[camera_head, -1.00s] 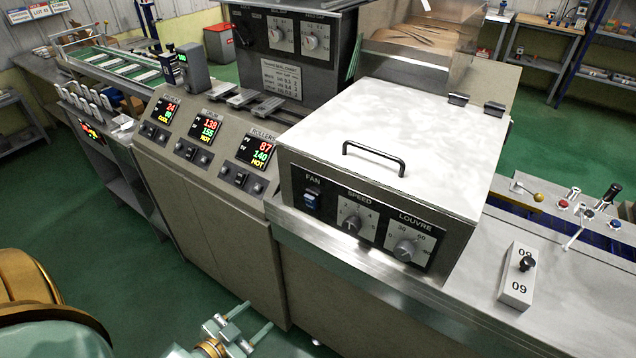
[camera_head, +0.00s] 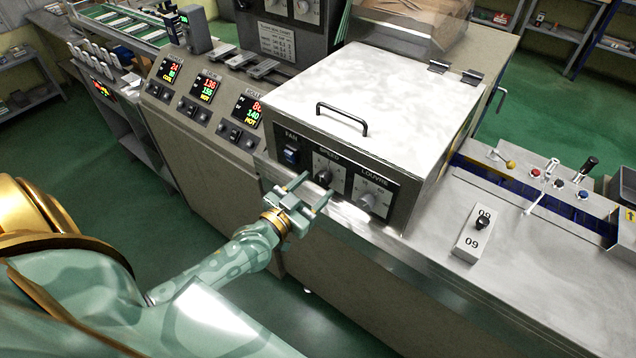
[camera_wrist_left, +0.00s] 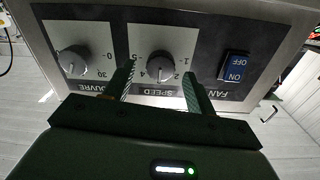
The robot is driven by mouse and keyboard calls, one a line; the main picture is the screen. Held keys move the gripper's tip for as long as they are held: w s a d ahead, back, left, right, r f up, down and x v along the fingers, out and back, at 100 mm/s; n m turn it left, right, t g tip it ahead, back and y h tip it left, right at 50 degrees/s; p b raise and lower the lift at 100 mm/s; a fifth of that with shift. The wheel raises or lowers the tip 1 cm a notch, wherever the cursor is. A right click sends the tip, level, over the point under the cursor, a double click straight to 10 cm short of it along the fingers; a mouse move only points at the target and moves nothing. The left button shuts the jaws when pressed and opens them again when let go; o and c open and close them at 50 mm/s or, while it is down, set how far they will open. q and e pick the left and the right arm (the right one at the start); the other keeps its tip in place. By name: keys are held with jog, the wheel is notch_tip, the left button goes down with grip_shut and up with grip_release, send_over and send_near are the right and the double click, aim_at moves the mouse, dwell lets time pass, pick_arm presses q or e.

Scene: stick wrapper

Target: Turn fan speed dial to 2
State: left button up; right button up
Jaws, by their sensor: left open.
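The speed dial (camera_head: 324,176) is a round knob on a pale plate on the dark front panel of the boxy unit. It also shows upside down in the left wrist view (camera_wrist_left: 160,66), with small numbers around it; its exact setting is hard to read. My left gripper (camera_head: 317,185) is open just in front of the dial. In the left wrist view its two fingers (camera_wrist_left: 158,72) appear on either side of the knob; I cannot tell whether they touch it. My right gripper is not in view.
The blue fan switch (camera_head: 291,155) sits left of the dial, and the louvre knob (camera_head: 368,201) sits right of it. A black handle (camera_head: 342,119) stands on the lid. The steel worktop (camera_head: 520,270) carries a small block marked 09 (camera_head: 474,235).

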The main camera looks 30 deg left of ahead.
pick_arm(q)
jog(key=shift+w, duration=1.05)
jog(key=c, duration=1)
jog(key=shift+n, duration=0.4)
jog(key=n+p, duration=0.1)
jog(key=n, duration=0.1)
jog(key=shift+n+p, duration=0.35)
jog(key=shift+n, duration=0.05)
jog(key=shift+n+p, duration=0.65)
jog(key=shift+n, duration=2.05)
